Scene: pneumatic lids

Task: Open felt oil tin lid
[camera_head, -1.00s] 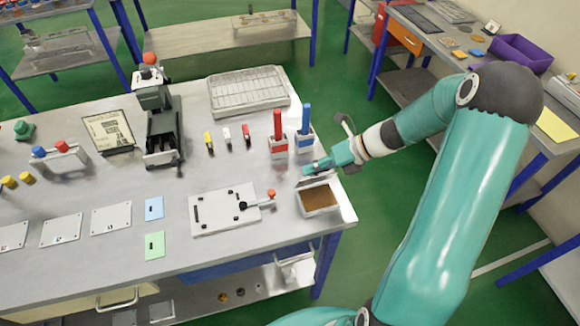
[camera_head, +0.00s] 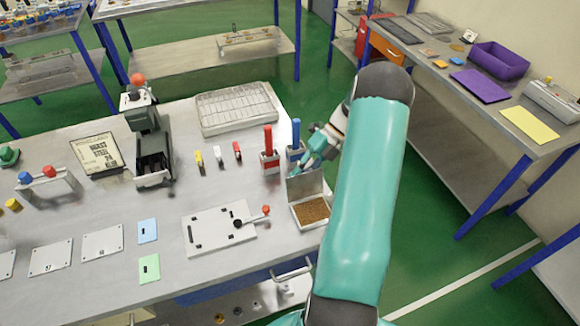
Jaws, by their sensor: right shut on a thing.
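The felt oil tin (camera_head: 312,212) sits near the right front corner of the workbench, with a brown felt pad showing inside. Its grey lid (camera_head: 306,187) stands up steeply at the tin's far edge, so the tin is open. My right gripper (camera_head: 298,168) is at the lid's top edge, shut on the lid. The forearm partly hides the wrist behind it. My left gripper is not in view.
A white plate with a red-knobbed clamp (camera_head: 215,228) lies left of the tin. A wire rack (camera_head: 237,108) is behind. The bench's right edge is close to the tin.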

